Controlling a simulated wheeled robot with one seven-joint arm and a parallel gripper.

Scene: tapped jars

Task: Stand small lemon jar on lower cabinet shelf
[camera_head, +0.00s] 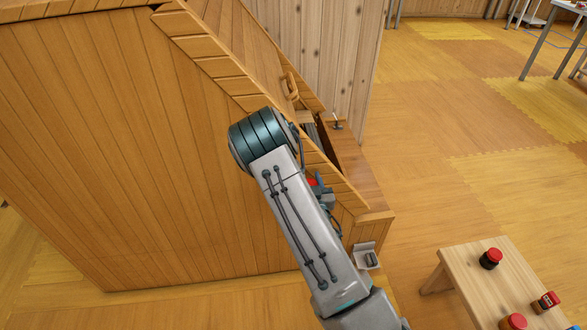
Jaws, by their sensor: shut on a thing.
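My gripper (325,197) is partly hidden behind my own forearm, beside the right edge of the wooden cabinet (170,150). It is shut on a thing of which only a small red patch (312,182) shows. I take this for the small lemon jar, but its body and any lemon marking are hidden. The cabinet door (285,60), with a wooden handle, stands open at the back. A dark opening (325,145) shows past the slanted top edge. The lower shelf is hidden from this view.
A low wooden table (465,285) at the lower right holds a dark jar with a red lid (491,258) and other red-topped things (546,300). A small grey item (366,257) is by the cabinet's near corner. The floor to the right (420,130) is clear.

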